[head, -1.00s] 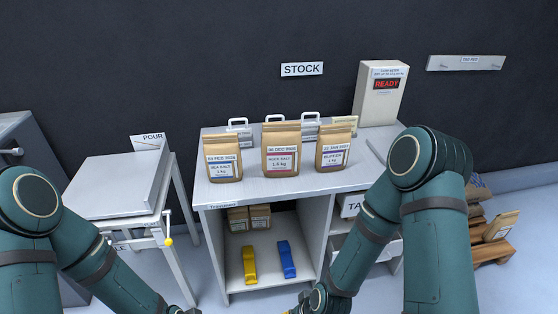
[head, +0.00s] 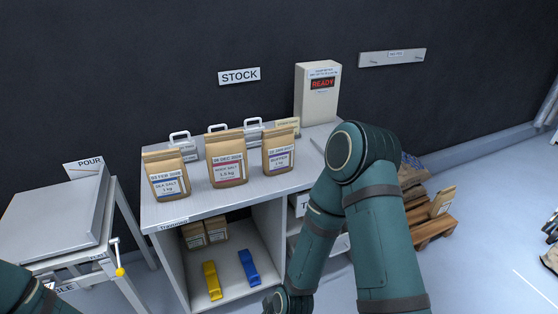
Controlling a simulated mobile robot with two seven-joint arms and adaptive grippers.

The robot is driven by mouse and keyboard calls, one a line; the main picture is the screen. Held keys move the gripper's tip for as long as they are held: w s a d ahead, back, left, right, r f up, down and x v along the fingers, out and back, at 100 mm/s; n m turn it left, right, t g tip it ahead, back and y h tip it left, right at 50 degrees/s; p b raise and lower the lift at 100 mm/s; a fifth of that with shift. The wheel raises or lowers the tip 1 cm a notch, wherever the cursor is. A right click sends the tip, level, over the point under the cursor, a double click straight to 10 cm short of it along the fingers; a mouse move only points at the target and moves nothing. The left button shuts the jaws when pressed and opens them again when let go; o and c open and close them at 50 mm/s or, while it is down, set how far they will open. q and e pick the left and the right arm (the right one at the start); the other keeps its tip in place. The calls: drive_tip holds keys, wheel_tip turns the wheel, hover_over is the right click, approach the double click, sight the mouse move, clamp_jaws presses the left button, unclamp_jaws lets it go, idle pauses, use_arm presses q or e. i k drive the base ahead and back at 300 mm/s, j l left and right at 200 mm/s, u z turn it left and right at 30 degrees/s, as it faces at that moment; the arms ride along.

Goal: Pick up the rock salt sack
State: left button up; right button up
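The rock salt sack (head: 226,161) is a brown paper bag with a white label and a red band.
Metal-handled containers (head: 184,146) stand behind the sacks. A beige box (head: 318,92) reading READY is at the back right. Below are yellow (head: 212,281) and blue (head: 248,267) objects on a shelf with small sacks (head: 204,233). A pallet (head: 432,229) stands right, a pour table (head: 55,213) left.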

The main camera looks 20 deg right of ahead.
sight(226, 152)
drive_tip(key=i+j, duration=0.2)
drive_tip(key=i+j+z, duration=0.55)
drive_tip(key=z, duration=0.15)
drive_tip(key=i, duration=0.05)
